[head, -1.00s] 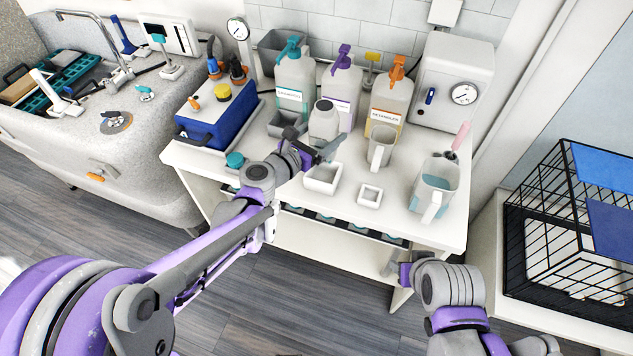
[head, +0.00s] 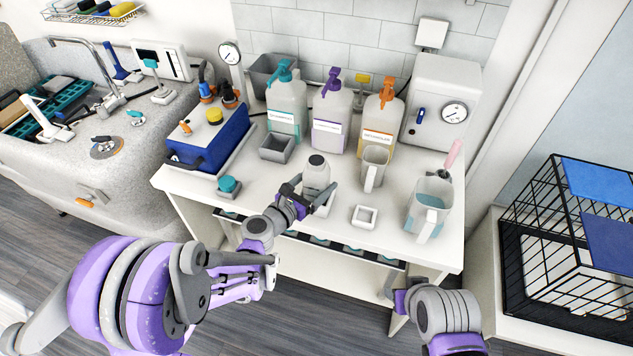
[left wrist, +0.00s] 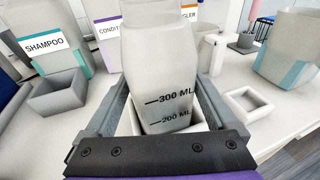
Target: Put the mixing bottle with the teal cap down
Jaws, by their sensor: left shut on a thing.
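The mixing bottle (head: 316,178) is a pale, upright bottle with a dark grey top. Black 300 ML and 200 ML marks show on it in the left wrist view (left wrist: 158,85). My left gripper (head: 304,197) is shut around it, with one finger on each side. The bottle is at a white square tray (left wrist: 201,127) near the table's front; I cannot tell whether its base touches the tray. No teal cap shows on the bottle. A teal round cap-like piece (head: 229,184) sits on a grey base at the left front. My right gripper (head: 392,291) is low, by the table front; its fingers are unclear.
Teal, purple and orange pump bottles stand behind, including the shampoo (head: 287,105). A grey box (head: 277,147) is behind left. A beige cup (head: 374,167), small white dish (head: 364,216) and large jug (head: 428,205) stand right. A wire cage (head: 560,250) is farther right.

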